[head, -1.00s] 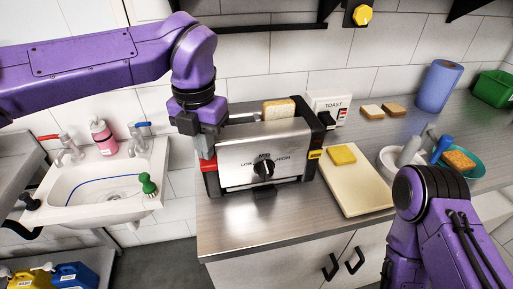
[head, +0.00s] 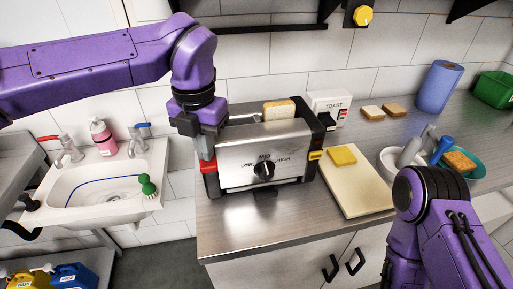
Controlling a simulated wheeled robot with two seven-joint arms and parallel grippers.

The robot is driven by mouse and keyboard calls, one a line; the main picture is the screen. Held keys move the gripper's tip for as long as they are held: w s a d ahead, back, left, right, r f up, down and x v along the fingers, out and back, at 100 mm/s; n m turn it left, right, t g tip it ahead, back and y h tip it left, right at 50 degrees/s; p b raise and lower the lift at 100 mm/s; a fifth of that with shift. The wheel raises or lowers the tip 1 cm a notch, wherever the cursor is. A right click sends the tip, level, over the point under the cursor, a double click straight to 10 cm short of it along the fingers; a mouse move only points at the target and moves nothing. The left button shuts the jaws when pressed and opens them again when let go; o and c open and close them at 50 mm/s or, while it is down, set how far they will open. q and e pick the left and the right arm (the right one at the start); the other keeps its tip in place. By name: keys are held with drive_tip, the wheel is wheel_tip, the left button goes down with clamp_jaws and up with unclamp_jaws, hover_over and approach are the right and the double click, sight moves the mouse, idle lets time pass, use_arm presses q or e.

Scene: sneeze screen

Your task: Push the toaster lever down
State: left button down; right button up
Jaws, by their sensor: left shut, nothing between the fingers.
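The silver toaster (head: 237,165) with black ends and a black front knob (head: 263,171) stands on the counter. A bread slice (head: 279,109) sticks up from its slot. A red part (head: 208,166) shows at its left end and a small yellow part (head: 315,155) at its right end. My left gripper (head: 206,152) is shut and empty. It points down at the left end, right by the red part; whether they touch is unclear. My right gripper (head: 411,151) shows only partly beyond its wrist at the right, and its fingers are unclear.
A cutting board (head: 355,190) with a yellow sponge-like block (head: 342,155) lies right of the toaster. A white TOAST box (head: 327,105), bread slices (head: 372,112) and a blue roll (head: 438,86) stand behind. A sink (head: 95,190) is at left.

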sight(209, 165)
use_arm(q)
drive_tip(key=shift+f, duration=0.1)
idle(0.5)
drive_tip(key=shift+f, duration=0.2)
drive_tip(key=shift+f+b, duration=0.35)
idle(0.5)
drive_tip(key=shift+f+b, duration=1.35)
drive_tip(key=shift+f, duration=0.5)
drive_tip(key=shift+r, duration=0.1)
drive_tip(key=s, duration=0.1)
drive_tip(key=s+d+r, duration=0.1)
drive_tip(key=s, duration=0.1)
drive_tip(key=s+r, duration=0.1)
drive_tip(key=shift+s+d, duration=0.2)
drive_tip(key=shift+s, duration=0.2)
